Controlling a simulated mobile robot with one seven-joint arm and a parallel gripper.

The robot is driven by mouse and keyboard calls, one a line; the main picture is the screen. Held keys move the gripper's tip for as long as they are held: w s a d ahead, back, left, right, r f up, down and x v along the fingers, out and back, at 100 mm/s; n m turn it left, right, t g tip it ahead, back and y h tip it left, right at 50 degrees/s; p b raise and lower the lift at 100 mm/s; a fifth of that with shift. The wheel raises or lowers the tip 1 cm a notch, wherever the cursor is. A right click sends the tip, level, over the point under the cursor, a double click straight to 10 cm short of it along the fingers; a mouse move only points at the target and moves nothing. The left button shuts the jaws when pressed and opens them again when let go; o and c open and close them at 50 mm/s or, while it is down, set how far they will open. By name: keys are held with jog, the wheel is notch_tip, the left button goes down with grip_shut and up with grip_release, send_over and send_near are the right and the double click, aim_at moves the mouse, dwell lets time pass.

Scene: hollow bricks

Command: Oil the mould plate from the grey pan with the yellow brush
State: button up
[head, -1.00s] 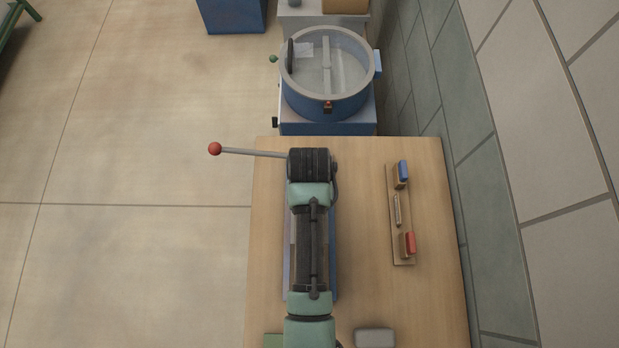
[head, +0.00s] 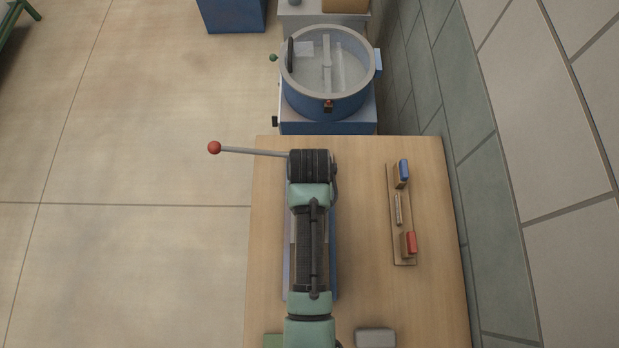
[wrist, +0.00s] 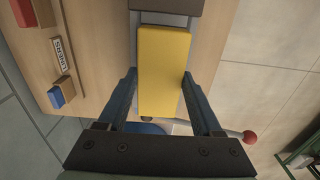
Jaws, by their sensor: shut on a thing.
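My gripper (wrist: 160,78) is shut on the yellow brush (wrist: 164,65), whose broad yellow block sits between the two dark fingers in the wrist view. The brush's underside is hidden, so I cannot tell whether it touches what lies below. A grey, blue-edged surface, perhaps the mould plate (wrist: 150,18), shows just beyond the brush. In the head view my arm covers most of that machine, leaving a blue edge on its right; gripper and brush are hidden there. A grey object at the bottom edge (head: 375,338) may be the grey pan, but it is cut off.
A lever with a red ball (head: 214,148) sticks out left of the wooden table (head: 365,290). A wooden board (head: 403,220) with a blue and a red block lies on the right. A round blue mixer (head: 328,100) stands beyond the table, beside the tiled wall.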

jog(key=shift+s+p, duration=0.3)
jog(key=shift+p, duration=0.2)
jog(key=shift+s, duration=0.1)
jog(key=shift+f, duration=0.1)
dwell(0.4)
jog(key=shift+w, duration=0.85)
jog(key=shift+s, duration=0.2)
jog(key=shift+s+p, duration=0.35)
jog(key=shift+s, duration=0.2)
jog(key=shift+s+f, duration=0.1)
jog(key=shift+s, duration=0.05)
jog(key=shift+w, duration=0.2)
